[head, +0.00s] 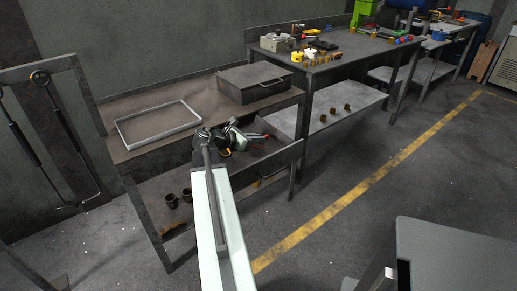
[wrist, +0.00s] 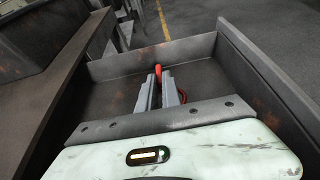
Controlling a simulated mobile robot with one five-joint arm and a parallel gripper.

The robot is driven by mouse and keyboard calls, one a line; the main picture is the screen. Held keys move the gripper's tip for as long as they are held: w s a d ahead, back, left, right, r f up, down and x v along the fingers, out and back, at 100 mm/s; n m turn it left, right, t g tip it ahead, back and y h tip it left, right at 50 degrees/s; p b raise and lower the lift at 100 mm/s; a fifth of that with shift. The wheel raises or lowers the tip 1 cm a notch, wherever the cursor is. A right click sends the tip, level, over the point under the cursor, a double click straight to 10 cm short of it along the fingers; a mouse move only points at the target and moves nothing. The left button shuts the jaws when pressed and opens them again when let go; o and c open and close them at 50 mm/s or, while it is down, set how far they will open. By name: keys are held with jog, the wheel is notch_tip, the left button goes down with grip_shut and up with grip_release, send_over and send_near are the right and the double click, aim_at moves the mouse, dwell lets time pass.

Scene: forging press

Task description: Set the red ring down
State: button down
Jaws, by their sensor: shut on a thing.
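My gripper (wrist: 158,88) points down into an open grey drawer (wrist: 205,48), its two grey fingers close together. A bright red piece (wrist: 158,70) shows between and just beyond the fingertips; I take it as the red ring, seen nearly edge-on. The fingers hide the rest of it. In the head view my gripper (head: 250,136) is over the drawer (head: 284,158) at the bench front, with the red ring (head: 265,136) at its tip. I cannot tell whether the ring touches the drawer floor.
A thin dark-red curved thing (wrist: 182,96) lies in the drawer right of the fingers. The drawer walls rise around my gripper. On the bench are a shallow tray frame (head: 160,135) and a closed grey box (head: 254,95). Dark cups (head: 171,201) stand on the lower shelf.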

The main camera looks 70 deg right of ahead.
notch_tip(320, 180, down, 3)
jog(key=shift+r+b, duration=0.15)
jog(key=shift+b, duration=0.55)
jog(key=shift+r, duration=0.2)
jog(key=shift+f, duration=0.1)
jog(key=c, duration=1.5)
grip_release()
jog(key=shift+c, duration=0.2)
jog(key=p+v, duration=0.1)
jog(key=v, duration=0.3)
jog(key=p+v, duration=0.2)
jog(key=v, duration=0.1)
jog(key=p+v, duration=0.2)
jog(key=v, duration=0.2)
jog(key=shift+w+a+r, duration=0.1)
jog(key=shift+w+r, duration=0.05)
jog(key=shift+r, duration=0.2)
jog(key=shift+w+a, duration=0.15)
jog(key=shift+a, duration=0.1)
